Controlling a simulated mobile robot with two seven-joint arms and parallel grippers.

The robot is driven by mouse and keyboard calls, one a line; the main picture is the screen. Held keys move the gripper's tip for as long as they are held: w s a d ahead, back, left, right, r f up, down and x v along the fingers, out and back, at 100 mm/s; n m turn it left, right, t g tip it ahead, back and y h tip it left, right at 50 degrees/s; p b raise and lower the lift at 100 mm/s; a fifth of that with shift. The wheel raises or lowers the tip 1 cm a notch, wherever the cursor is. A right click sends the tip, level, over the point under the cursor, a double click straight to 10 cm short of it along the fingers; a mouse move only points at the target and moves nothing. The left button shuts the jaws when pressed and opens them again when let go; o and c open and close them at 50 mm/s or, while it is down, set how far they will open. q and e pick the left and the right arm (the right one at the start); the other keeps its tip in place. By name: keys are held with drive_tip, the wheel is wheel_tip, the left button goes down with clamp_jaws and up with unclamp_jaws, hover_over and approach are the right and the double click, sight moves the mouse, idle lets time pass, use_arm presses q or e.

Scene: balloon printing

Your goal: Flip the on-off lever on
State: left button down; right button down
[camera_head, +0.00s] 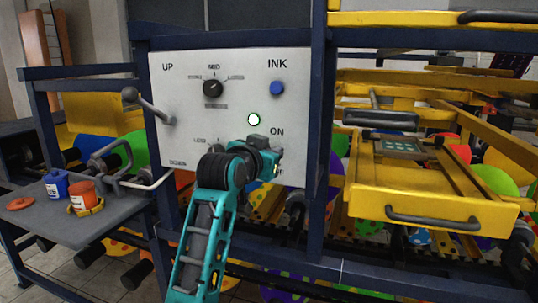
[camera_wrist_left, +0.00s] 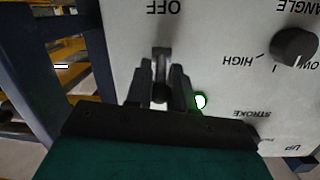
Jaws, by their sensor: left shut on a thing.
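The white control panel (camera_head: 235,70) faces me, with ON printed above my gripper and a mostly covered label below it. My left gripper (camera_head: 268,152) is at the panel's lower right, over the lever. In the left wrist view, which is upside down, the dark on-off lever (camera_wrist_left: 162,62) stands out between the fingertips of my left gripper (camera_wrist_left: 162,85), near the OFF label. The gripper is shut on the lever. In the head view my gripper hides most of the lever. A round light (camera_head: 254,119) with a white centre and green rim is beside it. My right gripper is not in view.
A black knob (camera_head: 213,88) and a blue INK button (camera_head: 277,88) are higher on the panel. A grey-knobbed lever (camera_head: 148,104) juts out at its left. A yellow drawer (camera_head: 430,185) stands out at right. Ink bottles (camera_head: 82,194) sit on a grey table at left.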

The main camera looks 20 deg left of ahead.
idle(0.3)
use_arm(q)
drive_tip(key=c, duration=1.1)
unclamp_jaws()
drive_tip(key=shift+o, duration=0.2)
drive_tip(key=s+a+r, duration=0.1)
drive_tip(key=s+r, duration=0.1)
drive_tip(key=s, duration=1)
drive_tip(key=shift+s, duration=0.35)
